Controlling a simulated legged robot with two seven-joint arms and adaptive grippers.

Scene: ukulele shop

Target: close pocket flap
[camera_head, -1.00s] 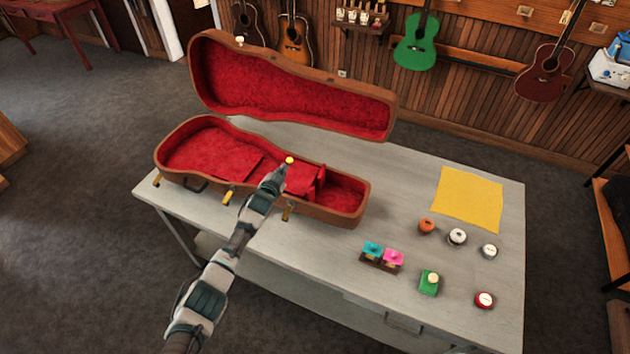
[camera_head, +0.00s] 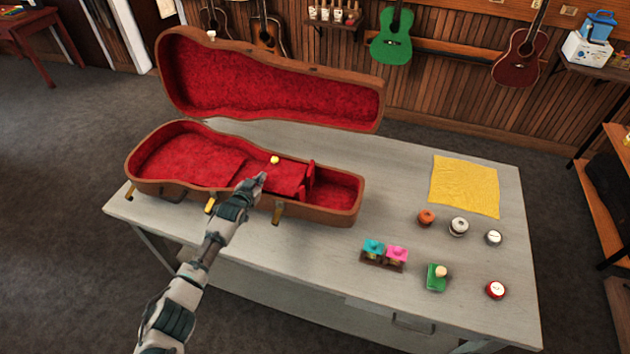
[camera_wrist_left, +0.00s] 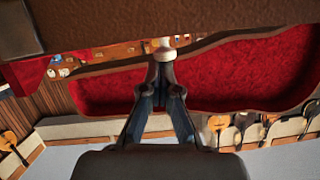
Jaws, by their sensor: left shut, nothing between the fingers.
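The brown ukulele case (camera_head: 328,215) lies open on the table, with red lining. Its pocket flap (camera_head: 286,178) is a red panel in the middle of the case, beside an upright red divider (camera_head: 310,177). I cannot tell whether the flap lies fully shut. A small yellow knob (camera_head: 275,160) shows at the flap's far side. My left gripper (camera_head: 262,177) is just left of the flap, with its tip short of the knob. In the left wrist view its fingers (camera_wrist_left: 163,50) are together and empty, and a pale knob (camera_wrist_left: 165,51) shows at the tips. My right gripper is out of view.
The case lid (camera_head: 270,88) stands open behind. On the table's (camera_head: 400,175) right part are a yellow cloth (camera_head: 465,187), several small round tins, a green box (camera_head: 436,277) and teal and pink pieces (camera_head: 385,252) on a stand.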

